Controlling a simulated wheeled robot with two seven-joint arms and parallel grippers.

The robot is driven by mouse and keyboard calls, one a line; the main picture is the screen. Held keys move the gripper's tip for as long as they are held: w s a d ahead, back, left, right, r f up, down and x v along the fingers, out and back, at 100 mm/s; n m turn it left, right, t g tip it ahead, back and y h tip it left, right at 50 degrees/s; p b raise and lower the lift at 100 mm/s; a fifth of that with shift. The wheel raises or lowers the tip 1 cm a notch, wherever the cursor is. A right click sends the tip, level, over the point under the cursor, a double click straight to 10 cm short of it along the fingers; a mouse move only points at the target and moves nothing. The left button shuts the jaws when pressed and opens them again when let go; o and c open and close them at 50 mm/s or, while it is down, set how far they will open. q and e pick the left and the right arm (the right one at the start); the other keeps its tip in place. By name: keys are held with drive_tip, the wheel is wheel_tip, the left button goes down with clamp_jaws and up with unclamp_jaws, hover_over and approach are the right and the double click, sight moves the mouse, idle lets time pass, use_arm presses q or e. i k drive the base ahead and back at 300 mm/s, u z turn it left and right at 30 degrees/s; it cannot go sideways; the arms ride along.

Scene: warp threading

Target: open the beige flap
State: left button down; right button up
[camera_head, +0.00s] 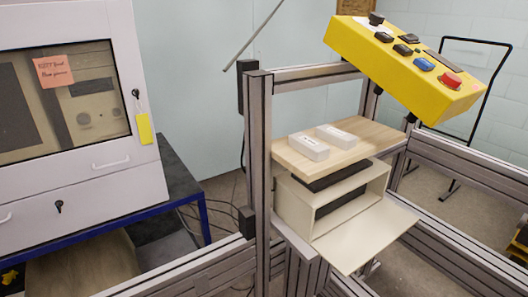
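The beige flap (366,236) is a flat panel hinged at the lower front edge of a beige box (294,204). It is folded down and sticks out toward the front right, sloping slightly. The front of the box stands open and its dark inside shows. Neither of my grippers is in view, and nothing is seen touching the flap.
A wooden shelf (352,150) with two white blocks (308,147) (336,135) sits above the box. A yellow control panel (400,62) with a red button is mounted higher. A metal post (258,160) and rails surround the box. A white cabinet (75,175) stands at left.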

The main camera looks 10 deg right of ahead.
sight(368, 235)
drive_tip(key=z, duration=1)
drive_tip(key=k, duration=0.35)
drive_tip(key=u, duration=0.5)
